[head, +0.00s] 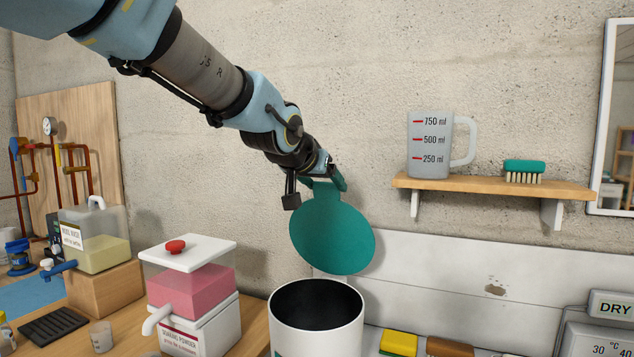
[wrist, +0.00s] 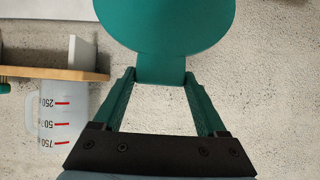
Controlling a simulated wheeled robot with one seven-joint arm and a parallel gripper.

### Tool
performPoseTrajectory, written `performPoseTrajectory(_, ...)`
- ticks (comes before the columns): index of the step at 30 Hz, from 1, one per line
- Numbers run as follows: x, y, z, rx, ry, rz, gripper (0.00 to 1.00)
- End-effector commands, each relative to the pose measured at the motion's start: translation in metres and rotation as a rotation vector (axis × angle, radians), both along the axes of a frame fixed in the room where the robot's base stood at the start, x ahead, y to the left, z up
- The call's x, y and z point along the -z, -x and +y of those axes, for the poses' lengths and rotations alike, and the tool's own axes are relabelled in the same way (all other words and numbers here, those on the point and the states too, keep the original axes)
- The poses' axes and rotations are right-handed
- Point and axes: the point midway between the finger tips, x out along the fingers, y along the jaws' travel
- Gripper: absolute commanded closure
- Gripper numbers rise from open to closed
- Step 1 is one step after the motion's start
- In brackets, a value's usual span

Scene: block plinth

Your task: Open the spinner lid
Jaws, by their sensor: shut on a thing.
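The spinner is a white cylinder (head: 318,342) at the bottom middle of the head view, with its dark inside showing through the open top. Its round teal lid (head: 332,237) stands swung up above and behind the opening. The lid also shows at the top of the wrist view (wrist: 165,22). My gripper (head: 325,183) is at the lid's upper edge. In the wrist view its two teal fingers (wrist: 160,76) are shut on the lid's tab. The joint between lid and spinner is hard to make out.
A shelf (head: 490,185) on the right wall holds a measuring jug (head: 430,150) and a brush (head: 524,170). A pink powder dispenser (head: 190,290) stands left of the spinner. A yellow sponge (head: 399,343) lies to its right. The wall is close behind the lid.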

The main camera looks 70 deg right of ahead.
Motion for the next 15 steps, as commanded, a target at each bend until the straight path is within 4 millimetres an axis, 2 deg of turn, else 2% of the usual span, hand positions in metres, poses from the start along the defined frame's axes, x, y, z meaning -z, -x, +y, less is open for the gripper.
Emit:
performPoseTrajectory(1,-0.0052,0.0008,-0.0003,0.001,0.005,-0.001,1.0)
performPoseTrajectory(12,-0.0043,0.0006,0.0,0.0,0.002,-0.002,1.0)
performPoseTrajectory(13,-0.0044,0.0005,-0.0001,0.0,0.002,-0.002,0.23)
performPoseTrajectory(15,-0.0039,0.0005,0.0,0.0,0.001,-0.002,0.15)
